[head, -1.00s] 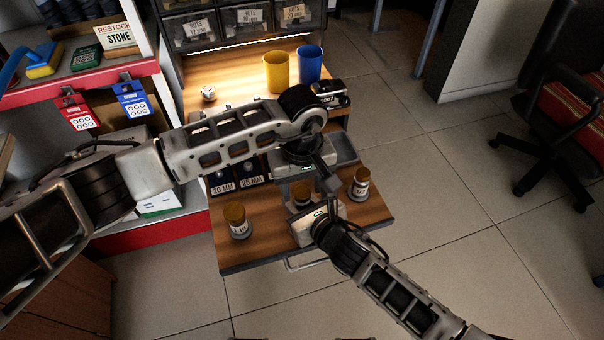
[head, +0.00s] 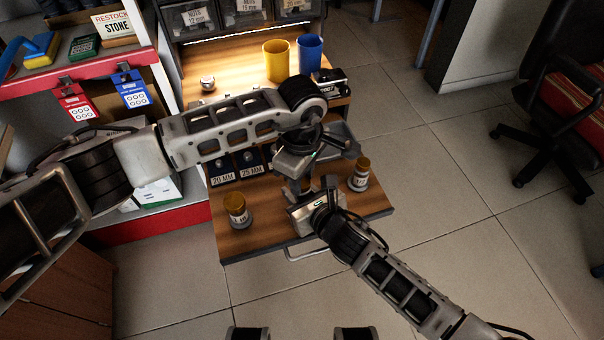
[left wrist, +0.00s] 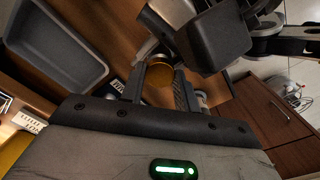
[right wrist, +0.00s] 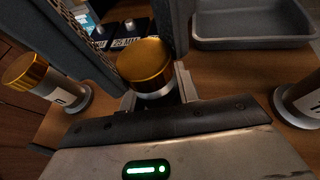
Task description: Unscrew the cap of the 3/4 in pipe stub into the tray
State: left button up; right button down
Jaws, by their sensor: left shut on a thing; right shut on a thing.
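The middle pipe stub stands upright on the wooden bench; its label is hidden. Its brass cap shows in the left wrist view (left wrist: 159,82) and in the right wrist view (right wrist: 145,62). My left gripper (head: 301,184) reaches over from behind and is shut on the cap. My right gripper (head: 303,202) comes from the front and is shut on the stub's body below the cap. The grey tray (head: 342,133) lies behind the stub, partly hidden by my left arm; it shows empty in the left wrist view (left wrist: 45,70).
Another capped stub (head: 238,212) stands to the left and one (head: 359,175) to the right, close to my grippers. Behind are 20 mm and 25 mm marked blocks (head: 222,170), a yellow cup (head: 276,62) and a blue cup (head: 310,55).

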pick_arm(q)
jog(key=shift+n, duration=1)
jog(key=o, duration=1.1)
jog(key=shift+r, duration=0.1)
